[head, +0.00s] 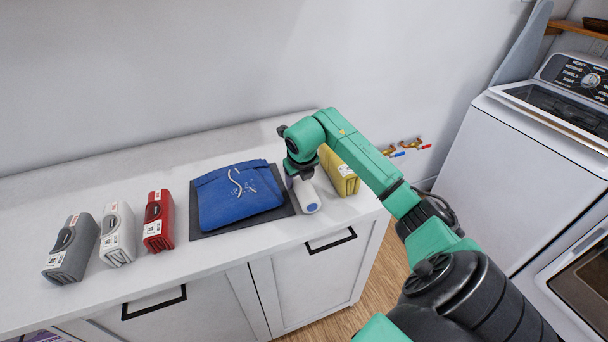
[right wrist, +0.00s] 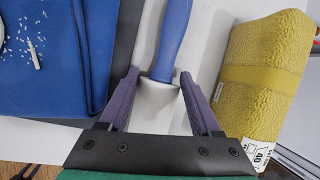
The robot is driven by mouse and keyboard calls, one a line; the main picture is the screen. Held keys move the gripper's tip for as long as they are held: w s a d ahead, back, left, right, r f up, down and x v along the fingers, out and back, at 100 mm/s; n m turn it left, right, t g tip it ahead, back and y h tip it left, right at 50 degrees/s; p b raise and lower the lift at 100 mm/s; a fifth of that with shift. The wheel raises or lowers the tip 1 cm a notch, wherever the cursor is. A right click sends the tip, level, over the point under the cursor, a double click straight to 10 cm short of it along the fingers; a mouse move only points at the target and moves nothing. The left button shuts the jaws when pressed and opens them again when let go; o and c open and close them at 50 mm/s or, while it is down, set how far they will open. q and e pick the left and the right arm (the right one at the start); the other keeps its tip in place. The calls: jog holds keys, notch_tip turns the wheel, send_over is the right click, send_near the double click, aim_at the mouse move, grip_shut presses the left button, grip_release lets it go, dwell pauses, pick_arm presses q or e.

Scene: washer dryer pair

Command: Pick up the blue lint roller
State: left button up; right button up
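The blue lint roller has a white roll (head: 309,200) with a blue end, lying on the white counter in the head view. In the right wrist view its blue handle (right wrist: 174,38) points away from my gripper. My right gripper (right wrist: 160,74) reaches down over it, with one purple finger on each side near where handle and roll meet. The fingers are spread, and narrow gaps seem to show beside the roller. In the head view the right gripper (head: 299,174) partly hides the roller.
A folded blue cloth (head: 238,196) with white bits lies on a dark mat (head: 284,209) left of the roller. A yellow folded towel (head: 340,170) stands close on the right. A washer (head: 535,160) is at right.

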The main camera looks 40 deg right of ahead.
notch_tip(320, 180, up, 10)
jog(key=shift+w+d+f+b, duration=0.1)
jog(key=shift+f+b, duration=0.1)
jog(key=shift+b, duration=0.6)
notch_tip(320, 180, up, 10)
jog(key=shift+r+p, duration=0.25)
jog(key=shift+p, duration=0.25)
